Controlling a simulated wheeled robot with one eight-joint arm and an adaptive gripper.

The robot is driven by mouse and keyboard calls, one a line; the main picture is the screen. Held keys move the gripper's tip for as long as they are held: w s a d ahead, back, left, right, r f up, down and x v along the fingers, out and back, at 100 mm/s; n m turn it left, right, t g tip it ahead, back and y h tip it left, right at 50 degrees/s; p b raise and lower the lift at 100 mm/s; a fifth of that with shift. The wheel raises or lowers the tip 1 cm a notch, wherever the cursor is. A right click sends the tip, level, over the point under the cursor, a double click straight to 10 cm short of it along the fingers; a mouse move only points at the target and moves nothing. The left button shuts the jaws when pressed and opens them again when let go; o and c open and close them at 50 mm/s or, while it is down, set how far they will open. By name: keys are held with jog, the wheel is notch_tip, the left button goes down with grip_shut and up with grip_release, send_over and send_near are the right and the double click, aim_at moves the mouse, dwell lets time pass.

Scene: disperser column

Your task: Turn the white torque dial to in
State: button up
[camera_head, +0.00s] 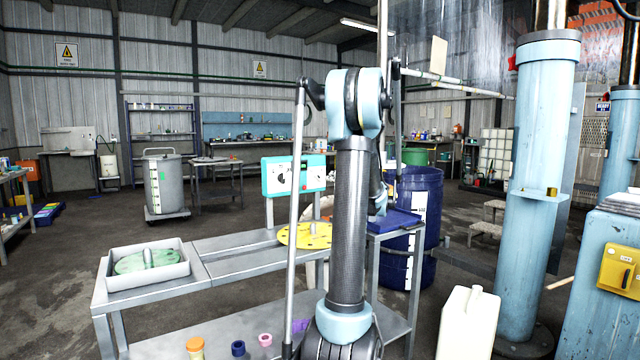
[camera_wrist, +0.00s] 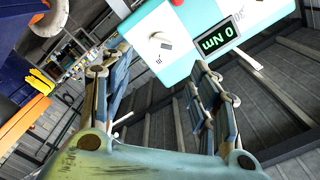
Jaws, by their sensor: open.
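The teal control box (camera_head: 270,178) stands on a post behind the bench in the head view. In the wrist view the same teal box (camera_wrist: 192,64) fills the upper middle. Its white torque dial (camera_wrist: 160,45) is a round knob with a small dark mark, with tiny lettering below it. A display (camera_wrist: 222,38) reads 0 Nm upside down. My gripper (camera_wrist: 160,62) is open and empty. Its two fingers stand apart, one on each side of the dial in the picture, and I see no contact. In the head view my arm hides much of the gripper.
A red button (camera_wrist: 177,2) sits at the box's top edge in the wrist view. The metal bench (camera_head: 225,268) carries a grey tray (camera_head: 125,282) and a yellow disc (camera_head: 290,236). A blue drum (camera_head: 428,190) stands at right, near a white canister (camera_head: 468,325).

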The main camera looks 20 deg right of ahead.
aim_at(320, 179)
jog(key=x, duration=1.2)
jog(key=shift+w+a+f, duration=0.1)
jog(key=shift+w, duration=0.15)
jog(key=c, duration=1.1)
